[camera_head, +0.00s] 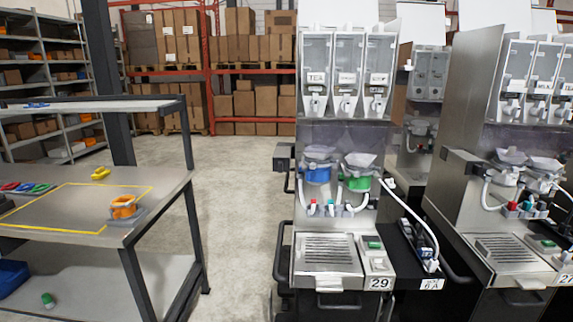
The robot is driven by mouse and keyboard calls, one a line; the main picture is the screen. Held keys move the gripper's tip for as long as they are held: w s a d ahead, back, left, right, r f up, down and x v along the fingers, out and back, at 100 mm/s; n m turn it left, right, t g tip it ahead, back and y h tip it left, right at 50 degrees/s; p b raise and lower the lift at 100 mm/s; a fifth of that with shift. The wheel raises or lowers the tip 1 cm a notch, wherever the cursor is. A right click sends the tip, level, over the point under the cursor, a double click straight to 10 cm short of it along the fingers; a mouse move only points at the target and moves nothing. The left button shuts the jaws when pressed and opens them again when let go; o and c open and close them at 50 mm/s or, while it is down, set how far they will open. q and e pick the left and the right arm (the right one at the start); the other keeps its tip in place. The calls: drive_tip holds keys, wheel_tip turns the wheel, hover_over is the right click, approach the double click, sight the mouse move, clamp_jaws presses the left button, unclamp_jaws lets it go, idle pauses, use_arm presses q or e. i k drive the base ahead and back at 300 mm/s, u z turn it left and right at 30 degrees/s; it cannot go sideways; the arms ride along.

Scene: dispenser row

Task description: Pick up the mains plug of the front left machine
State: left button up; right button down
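The front left machine (327,160) is a tall dispenser with clear hoppers, a drip tray and the number 29 on its front. A white cable (415,215) leaves its right side and arcs down to the black outlet box (408,240) beside it, marked 6 A. A pale mains plug (431,265) is at the cable's lower end, at the front of that box. It is too small to tell whether it is fully seated. Neither of my grippers shows in the view.
A second machine (505,150), number 27, stands close at the right, leaving a narrow gap around the outlet box. A workbench (150,205) with an orange item (123,207) stands at the left. Clear floor (235,200) lies between bench and machines. Shelving and boxes stand behind.

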sight(418, 241)
drive_tip(key=z, duration=2.35)
drive_tip(key=i, duration=1.7)
drive_tip(key=u, duration=1.95)
drive_tip(key=k, duration=0.1)
drive_tip(key=u, duration=0.15)
